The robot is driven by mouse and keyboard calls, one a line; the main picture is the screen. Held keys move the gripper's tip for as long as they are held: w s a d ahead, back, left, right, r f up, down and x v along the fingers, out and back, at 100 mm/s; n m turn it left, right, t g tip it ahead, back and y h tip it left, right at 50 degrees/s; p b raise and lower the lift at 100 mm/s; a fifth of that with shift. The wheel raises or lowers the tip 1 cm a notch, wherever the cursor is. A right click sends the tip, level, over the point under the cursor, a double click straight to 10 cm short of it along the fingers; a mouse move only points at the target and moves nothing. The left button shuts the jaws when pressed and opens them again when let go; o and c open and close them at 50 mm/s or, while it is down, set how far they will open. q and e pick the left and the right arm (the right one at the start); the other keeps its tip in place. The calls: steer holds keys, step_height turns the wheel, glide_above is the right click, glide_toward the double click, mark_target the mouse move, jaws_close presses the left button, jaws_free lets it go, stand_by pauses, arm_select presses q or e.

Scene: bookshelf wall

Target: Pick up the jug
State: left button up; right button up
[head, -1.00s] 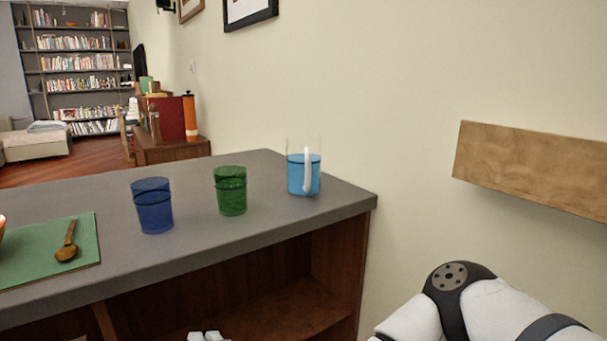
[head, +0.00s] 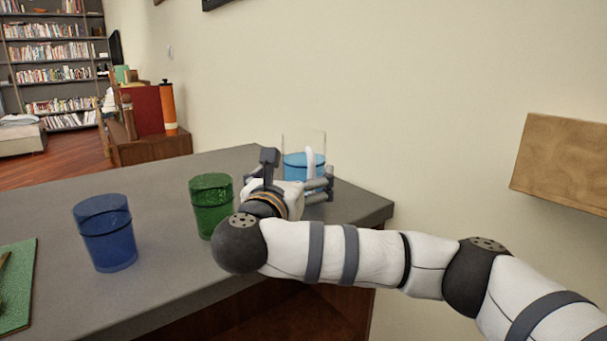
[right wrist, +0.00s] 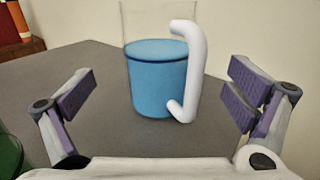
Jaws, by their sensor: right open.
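The jug (head: 304,164) is clear with blue liquid in it and a white handle. It stands upright near the far right corner of the grey counter. In the right wrist view the jug (right wrist: 156,78) is ahead, between the two fingers, with its handle to the right. My right gripper (head: 298,172) is open and empty, close in front of the jug. In the right wrist view its fingers (right wrist: 162,98) are spread wide and do not touch the jug. In the head view the gripper hides the jug's lower part. My left gripper is not in view.
A green glass (head: 211,206) stands just left of my right gripper, and a blue glass (head: 105,233) further left. A green mat (head: 18,285) lies at the left edge. The wall (head: 420,120) is close behind the jug. A wooden board (head: 562,165) is at the right.

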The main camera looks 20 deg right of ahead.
mark_target(298, 167)
steer(key=x, duration=0.6)
steer(key=shift+w+d+f, duration=0.1)
steer(key=shift+w, duration=0.2)
steer(key=c, duration=2)
steer(key=shift+c, duration=0.2)
